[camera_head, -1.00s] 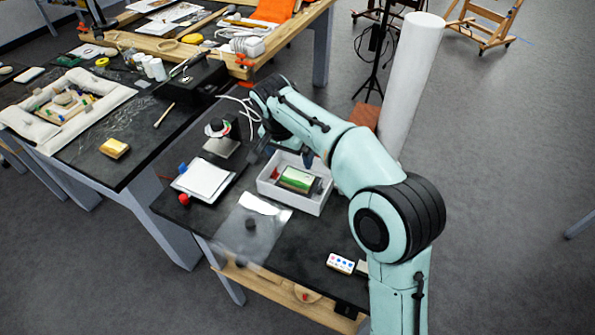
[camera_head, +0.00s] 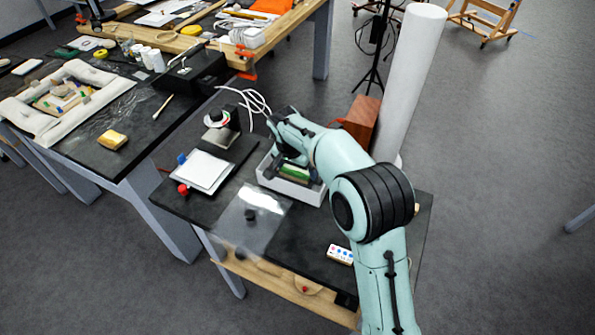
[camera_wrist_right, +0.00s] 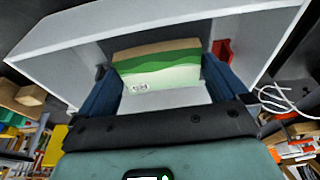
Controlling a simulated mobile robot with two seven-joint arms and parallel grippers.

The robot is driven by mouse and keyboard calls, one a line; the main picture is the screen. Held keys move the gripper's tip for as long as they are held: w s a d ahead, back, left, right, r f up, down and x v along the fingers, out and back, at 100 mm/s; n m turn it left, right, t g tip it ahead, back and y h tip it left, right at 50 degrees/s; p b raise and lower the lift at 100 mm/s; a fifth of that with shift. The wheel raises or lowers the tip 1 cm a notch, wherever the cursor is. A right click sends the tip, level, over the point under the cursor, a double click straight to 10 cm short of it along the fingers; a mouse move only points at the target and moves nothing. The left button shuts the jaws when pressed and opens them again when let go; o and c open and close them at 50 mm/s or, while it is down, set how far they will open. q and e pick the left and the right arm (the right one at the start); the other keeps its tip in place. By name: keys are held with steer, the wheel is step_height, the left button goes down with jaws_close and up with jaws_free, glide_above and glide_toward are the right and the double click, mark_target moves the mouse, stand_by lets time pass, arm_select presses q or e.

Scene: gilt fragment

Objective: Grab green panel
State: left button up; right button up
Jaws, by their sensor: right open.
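The green panel (camera_head: 294,172) is in the white box (camera_head: 311,194) on the dark table. In the right wrist view the panel (camera_wrist_right: 157,68) shows a tan top edge, a green band and a pale lower part with a small label, and it appears between the two blue fingers. My right gripper (camera_wrist_right: 158,88) is open, with its fingers in the box on either side of the panel; I cannot tell whether they touch it. In the head view the right wrist (camera_head: 288,150) covers part of the box and panel. My left gripper is not in view.
A red item (camera_wrist_right: 221,50) is in the box beside the right-hand finger. A white pad (camera_head: 203,171), a clear sheet (camera_head: 250,222) with a dark knob, and a small white colour-dotted block (camera_head: 340,254) lie around the box. A white roll (camera_head: 409,85) stands behind.

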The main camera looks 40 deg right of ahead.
steer(key=shift+f, duration=0.1)
steer(key=c, duration=0.7)
